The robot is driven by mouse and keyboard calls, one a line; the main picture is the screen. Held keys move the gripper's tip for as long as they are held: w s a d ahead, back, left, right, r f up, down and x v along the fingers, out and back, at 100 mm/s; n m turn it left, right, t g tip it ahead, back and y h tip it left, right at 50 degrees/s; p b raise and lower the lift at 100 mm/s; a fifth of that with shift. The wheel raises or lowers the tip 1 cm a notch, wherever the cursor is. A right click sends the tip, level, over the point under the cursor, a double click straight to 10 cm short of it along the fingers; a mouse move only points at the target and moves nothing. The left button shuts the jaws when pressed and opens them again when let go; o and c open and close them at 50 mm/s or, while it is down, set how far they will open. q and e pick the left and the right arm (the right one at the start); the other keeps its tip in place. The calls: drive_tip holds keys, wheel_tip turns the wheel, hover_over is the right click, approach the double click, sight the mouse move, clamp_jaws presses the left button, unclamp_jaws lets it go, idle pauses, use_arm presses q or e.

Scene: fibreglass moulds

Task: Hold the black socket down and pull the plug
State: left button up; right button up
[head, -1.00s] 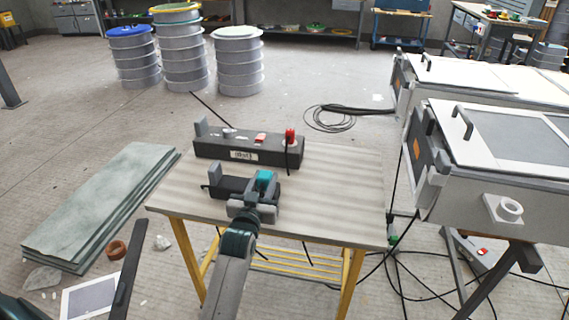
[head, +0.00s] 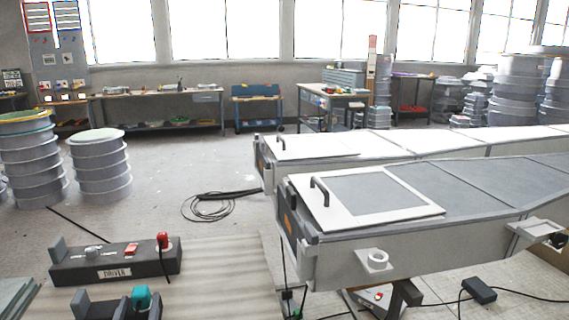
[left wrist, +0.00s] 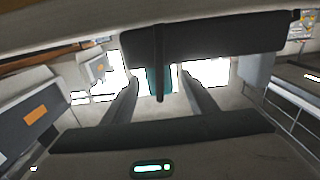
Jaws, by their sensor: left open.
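A black socket block (head: 95,299) with a grey upright post at its left end lies at the bottom left of the head view, cut off by the frame edge. A teal plug (head: 141,296) stands at its right end. My left gripper (head: 141,312) is just in front of the plug, mostly below the frame. In the left wrist view its fingers (left wrist: 160,88) are open. They stand either side of a teal piece (left wrist: 158,82), with a thin dark strip in front of it. Whether they touch it cannot be told. My right gripper is out of view.
Behind the socket, a black box (head: 112,263) labelled DRIVER carries a red plug (head: 163,242) with a dark cable. The workbench top (head: 215,290) is bare to the right. Large grey moulds (head: 390,235) stand beyond it. A cable coil (head: 207,207) lies on the floor.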

use_arm(q)
drive_tip(key=v, duration=0.9)
